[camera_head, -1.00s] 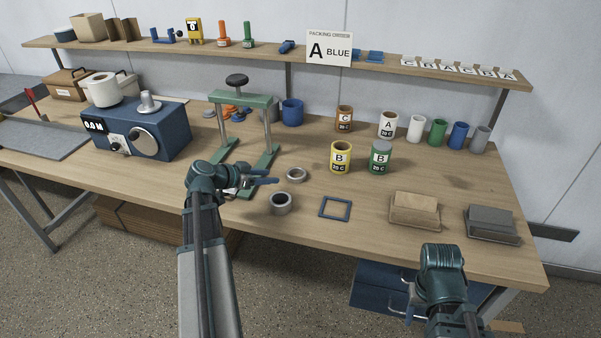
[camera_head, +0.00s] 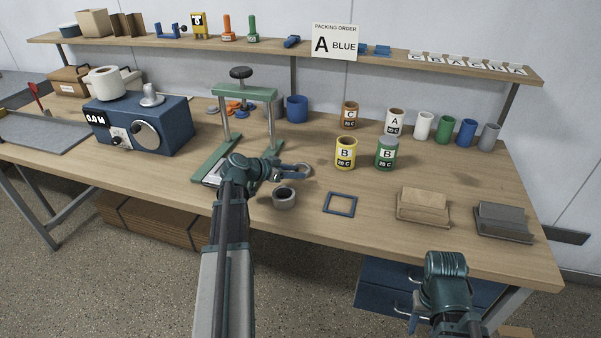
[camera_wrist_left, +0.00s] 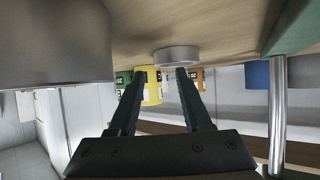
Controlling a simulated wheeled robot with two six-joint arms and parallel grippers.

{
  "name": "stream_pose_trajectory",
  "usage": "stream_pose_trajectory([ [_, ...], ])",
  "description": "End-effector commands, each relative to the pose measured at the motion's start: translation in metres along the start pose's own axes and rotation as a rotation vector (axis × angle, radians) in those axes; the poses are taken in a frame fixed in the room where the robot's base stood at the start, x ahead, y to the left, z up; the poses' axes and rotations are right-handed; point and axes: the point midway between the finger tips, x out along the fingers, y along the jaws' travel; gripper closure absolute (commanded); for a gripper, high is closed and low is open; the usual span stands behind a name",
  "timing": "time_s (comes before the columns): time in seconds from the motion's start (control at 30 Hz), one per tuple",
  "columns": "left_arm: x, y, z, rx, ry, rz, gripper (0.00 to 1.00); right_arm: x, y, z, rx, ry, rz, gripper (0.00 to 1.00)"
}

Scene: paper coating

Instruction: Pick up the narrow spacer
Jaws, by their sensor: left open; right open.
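The narrow spacer (camera_head: 306,169), a low grey ring, lies on the table right of the green press. My left gripper (camera_head: 293,172) is low over the table with its open fingers pointing at the ring and partly covering it. In the left wrist view, the narrow spacer (camera_wrist_left: 177,56) shows just beyond the open fingertips (camera_wrist_left: 161,72). I cannot tell whether they touch it. A taller grey ring (camera_head: 284,199) stands in front of the gripper; a large grey surface (camera_wrist_left: 55,45) fills the wrist view's upper left. My right gripper (camera_head: 413,312) is open and empty near the front edge.
The green press (camera_head: 229,150) stands close to the left gripper. A blue square frame (camera_head: 340,204) lies to the right. Yellow (camera_head: 345,153) and green (camera_head: 387,153) B cans stand behind it. Two blocks (camera_head: 424,204) sit at the right.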

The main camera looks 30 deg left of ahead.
Motion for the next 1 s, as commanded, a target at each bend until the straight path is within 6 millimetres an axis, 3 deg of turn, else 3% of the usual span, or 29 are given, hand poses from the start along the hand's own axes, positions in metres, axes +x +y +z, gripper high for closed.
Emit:
stream_pose_trajectory([
  [0.23, 0.038, 0.003, 0.002, 0.001, -0.001, 0.002, 0.51, 0.02, -0.002, -0.001, 0.0, 0.0, 0.0, 0.5],
  [0.5, 0.041, 0.004, -0.001, 0.001, -0.001, 0.001, 0.51, 0.019, -0.002, -0.001, 0.0, 0.0, 0.0, 0.5],
  [0.77, 0.041, 0.004, 0.0, 0.001, -0.001, 0.001, 0.98, 0.019, -0.002, -0.001, 0.0, 0.0, 0.0, 0.5],
  [1.0, 0.041, 0.004, 0.0, 0.001, -0.001, 0.001, 1.0, 0.019, -0.002, -0.001, 0.0, 0.0, 0.0, 0.5],
])
